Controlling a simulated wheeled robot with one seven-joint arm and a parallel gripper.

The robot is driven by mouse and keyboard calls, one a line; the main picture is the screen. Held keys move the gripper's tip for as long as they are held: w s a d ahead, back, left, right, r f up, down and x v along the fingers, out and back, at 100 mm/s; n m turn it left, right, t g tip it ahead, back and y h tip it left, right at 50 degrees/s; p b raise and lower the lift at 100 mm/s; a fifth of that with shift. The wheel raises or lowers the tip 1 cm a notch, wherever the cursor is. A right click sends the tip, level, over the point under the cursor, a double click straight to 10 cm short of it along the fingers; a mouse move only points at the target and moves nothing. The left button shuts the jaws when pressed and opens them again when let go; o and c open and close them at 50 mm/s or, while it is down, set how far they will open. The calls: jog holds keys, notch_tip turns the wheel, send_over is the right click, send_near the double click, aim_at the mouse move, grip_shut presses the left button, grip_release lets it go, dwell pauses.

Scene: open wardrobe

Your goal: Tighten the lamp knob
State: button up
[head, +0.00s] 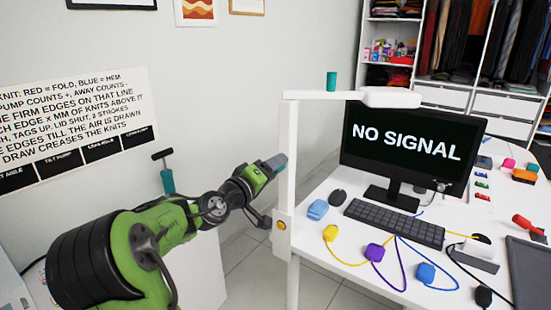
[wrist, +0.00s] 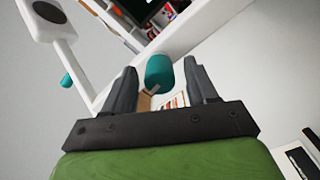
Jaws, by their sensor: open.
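The white lamp (head: 291,170) has an upright post, a level arm and a flat head (head: 390,97). A teal knob (head: 331,82) stands on top of the arm. My gripper (head: 275,162) is beside the post, on its left in the head view. In the wrist view my gripper (wrist: 163,85) is open, and a second teal knob (wrist: 160,70) appears between its fingertips, with a gap on each side. I cannot tell its depth relative to the tips. The lamp head (wrist: 47,12) and the other teal knob (wrist: 67,80) show at upper left there.
The white desk holds a monitor (head: 412,145), a keyboard (head: 395,222), a mouse (head: 338,197), and coloured blocks with cables. A yellow button (head: 281,225) is low on the lamp post. The open wardrobe (head: 450,60) is behind.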

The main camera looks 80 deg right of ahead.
jog(key=n+p, duration=0.7)
jog(key=shift+r, duration=0.2)
jog(key=n+p, duration=0.5)
jog(key=shift+f+n+p, duration=0.2)
jog(key=shift+n+p, duration=0.3)
jog(key=shift+n, duration=0.1)
jog(key=shift+c, duration=0.4)
